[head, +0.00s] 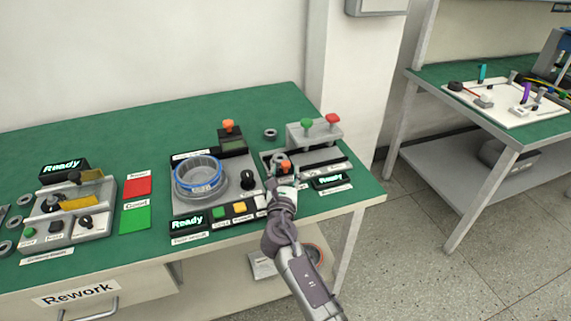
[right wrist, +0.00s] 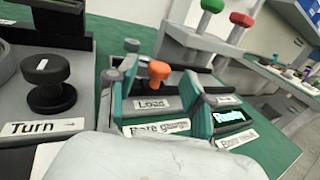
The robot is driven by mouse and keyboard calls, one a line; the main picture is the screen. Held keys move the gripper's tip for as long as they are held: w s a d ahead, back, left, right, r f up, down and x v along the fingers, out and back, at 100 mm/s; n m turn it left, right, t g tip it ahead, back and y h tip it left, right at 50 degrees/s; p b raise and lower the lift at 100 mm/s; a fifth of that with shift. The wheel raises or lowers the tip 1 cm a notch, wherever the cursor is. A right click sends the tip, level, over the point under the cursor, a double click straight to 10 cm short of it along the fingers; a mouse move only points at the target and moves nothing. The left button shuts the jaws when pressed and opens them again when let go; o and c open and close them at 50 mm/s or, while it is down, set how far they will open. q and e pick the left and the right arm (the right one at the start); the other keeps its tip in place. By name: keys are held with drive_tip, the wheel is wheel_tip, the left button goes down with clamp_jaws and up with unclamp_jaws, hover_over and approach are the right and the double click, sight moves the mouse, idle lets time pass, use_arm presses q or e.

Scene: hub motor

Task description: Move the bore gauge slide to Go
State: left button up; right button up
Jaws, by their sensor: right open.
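The bore gauge (head: 322,163) is the grey fixture at the right end of the green table. Its orange slide knob (head: 286,166) stands at the left part of the track; in the right wrist view the orange knob (right wrist: 158,72) is just behind the "Load" label (right wrist: 152,104). My right gripper (head: 284,177) is open at the knob, and in the right wrist view its fingers stand to either side of it. I cannot tell whether they touch it. A lit "Ready" display (head: 328,180) is at the fixture's front right. My left gripper is out of view.
Green and red mushroom knobs (head: 333,120) rise behind the gauge. A black turn knob (head: 248,179) and a blue-rimmed ring (head: 198,176) sit on the station to the left. A loose ring (head: 270,133) lies behind. The table's right edge is close.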

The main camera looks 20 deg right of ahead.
sight(285, 167)
drive_tip(key=shift+x, duration=2)
clamp_jaws()
